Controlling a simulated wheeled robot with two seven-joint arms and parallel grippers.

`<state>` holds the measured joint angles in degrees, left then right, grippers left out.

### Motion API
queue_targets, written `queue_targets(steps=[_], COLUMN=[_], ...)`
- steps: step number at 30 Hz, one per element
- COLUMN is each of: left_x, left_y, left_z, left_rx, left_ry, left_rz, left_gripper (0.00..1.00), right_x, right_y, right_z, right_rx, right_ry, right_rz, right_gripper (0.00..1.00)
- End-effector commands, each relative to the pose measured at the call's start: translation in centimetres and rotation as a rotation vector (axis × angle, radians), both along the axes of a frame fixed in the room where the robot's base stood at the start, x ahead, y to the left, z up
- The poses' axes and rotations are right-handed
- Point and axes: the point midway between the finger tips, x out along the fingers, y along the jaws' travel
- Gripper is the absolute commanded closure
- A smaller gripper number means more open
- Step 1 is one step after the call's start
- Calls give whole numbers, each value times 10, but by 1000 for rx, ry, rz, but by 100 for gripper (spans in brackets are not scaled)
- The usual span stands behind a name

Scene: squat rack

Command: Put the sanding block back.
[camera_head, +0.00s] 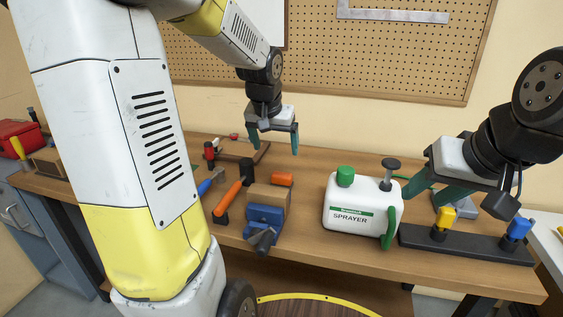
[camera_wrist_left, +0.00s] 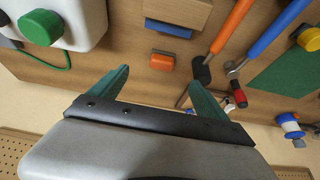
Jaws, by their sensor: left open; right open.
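A small orange block with a grey side (camera_head: 282,179), which looks like the sanding block, lies on the wooden workbench (camera_head: 310,255) just behind the blue vise. It also shows in the left wrist view (camera_wrist_left: 162,60), just beyond the fingertips and roughly between them. My left gripper (camera_head: 274,143) is open and empty, pointing down above the back of the bench, apart from the block. My right gripper (camera_head: 428,194) is open at the right, beside the white sprayer, with its fingers partly overlapping the sprayer's edge in view. Where the block's place is, I cannot tell.
A blue vise (camera_head: 264,215) with a wooden block (camera_head: 268,195) stands in front of the orange block. An orange-handled hammer (camera_head: 227,199) lies left of it. The white sprayer (camera_head: 350,215) and a dark rack (camera_head: 465,243) stand to the right. A pegboard (camera_head: 400,55) is behind.

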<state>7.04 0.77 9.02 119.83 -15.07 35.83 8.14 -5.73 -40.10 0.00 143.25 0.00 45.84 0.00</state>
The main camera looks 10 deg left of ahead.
Motion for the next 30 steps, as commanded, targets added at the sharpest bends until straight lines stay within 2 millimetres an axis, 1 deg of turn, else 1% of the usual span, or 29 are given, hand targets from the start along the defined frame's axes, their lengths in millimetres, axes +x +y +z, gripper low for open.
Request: queue_targets(steps=[1,2,3,5,6,9,12,13,15,18,21,30], left_x=[-25,-40,-59,-88,-107,-150,-182,-190,-203,-213,-216,-216], left_y=[-4,-6,-9,-14,-17,-24,-31,-32,-35,-38,-38,-38], left_z=[18,26,34,45,50,55,56,56,55,53,52,52], left_rx=[-4,-9,-18,-35,-49,-89,-128,-138,-156,-172,-176,-175], left_ry=[-22,-29,-39,-54,-63,-84,-101,-105,-113,-116,-117,-117], left_rz=[-1,-2,-3,-7,-11,-22,-35,-40,-46,-53,-56,-54], left_gripper=[13,13,13,13,13,13,13,13,13,13,13,13], right_x=[0,0,0,0,0,0,0,0,0,0,0,0], right_y=[0,0,0,0,0,0,0,0,0,0,0,0], right_z=[0,0,0,0,0,0,0,0,0,0,0,0], right_rx=[0,0,0,0,0,0,0,0,0,0,0,0], right_ry=[0,0,0,0,0,0,0,0,0,0,0,0], right_rz=[0,0,0,0,0,0,0,0,0,0,0,0], right_gripper=[55,55,55,55,55,55,55,55,55,55,55,55])
